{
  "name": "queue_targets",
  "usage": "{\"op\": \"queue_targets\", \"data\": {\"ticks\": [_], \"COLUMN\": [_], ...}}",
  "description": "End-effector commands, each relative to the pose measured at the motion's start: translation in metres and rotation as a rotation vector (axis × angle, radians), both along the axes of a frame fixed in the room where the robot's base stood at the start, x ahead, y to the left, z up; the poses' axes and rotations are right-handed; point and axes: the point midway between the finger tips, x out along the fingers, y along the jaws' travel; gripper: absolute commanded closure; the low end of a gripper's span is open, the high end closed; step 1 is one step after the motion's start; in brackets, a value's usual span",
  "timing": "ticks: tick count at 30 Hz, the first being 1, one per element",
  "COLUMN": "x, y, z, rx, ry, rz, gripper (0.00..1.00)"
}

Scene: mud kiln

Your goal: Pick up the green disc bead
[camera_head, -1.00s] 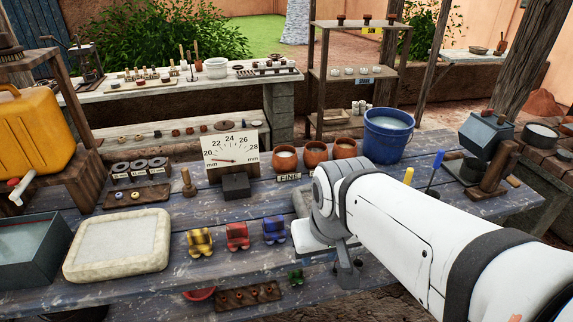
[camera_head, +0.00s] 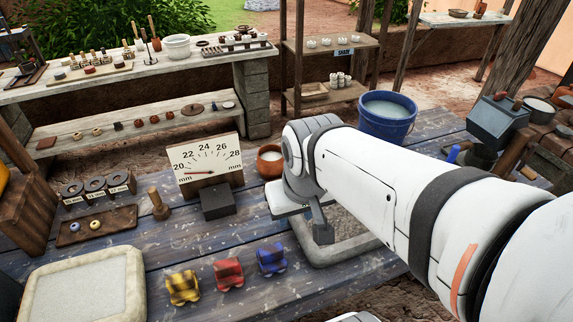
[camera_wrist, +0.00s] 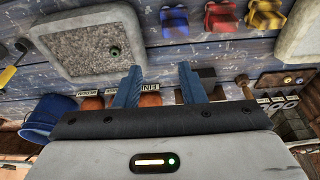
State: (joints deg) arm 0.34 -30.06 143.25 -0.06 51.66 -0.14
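A small dark green round bead (camera_wrist: 114,53) lies on the speckled grey floor of a shallow, pale-rimmed tray (camera_wrist: 143,55) in the wrist view. My gripper (camera_wrist: 159,82) is open and empty, its two blue fingers apart. In the wrist picture the bead appears up and left of the fingertips, with a gap between. In the head view my gripper (camera_head: 320,226) hangs over the tray's left side (camera_head: 305,240). My arm covers much of the tray there, and the bead is not visible.
Yellow (camera_head: 182,287), red (camera_head: 229,273) and blue (camera_head: 271,260) toy-like blocks stand left of the tray. A dial gauge board (camera_head: 207,163), a terracotta pot (camera_head: 270,161) and a blue bucket (camera_head: 387,118) stand behind. A pale basin (camera_head: 84,290) is at front left.

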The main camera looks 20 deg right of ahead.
Motion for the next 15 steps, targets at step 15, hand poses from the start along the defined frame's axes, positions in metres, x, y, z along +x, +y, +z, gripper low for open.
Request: {"op": "queue_targets", "data": {"ticks": [15], "x": [0.075], "y": [-0.058], "z": [-0.048], "rx": [-0.024], "ry": [0.136], "rz": [-0.101], "gripper": [0.48]}}
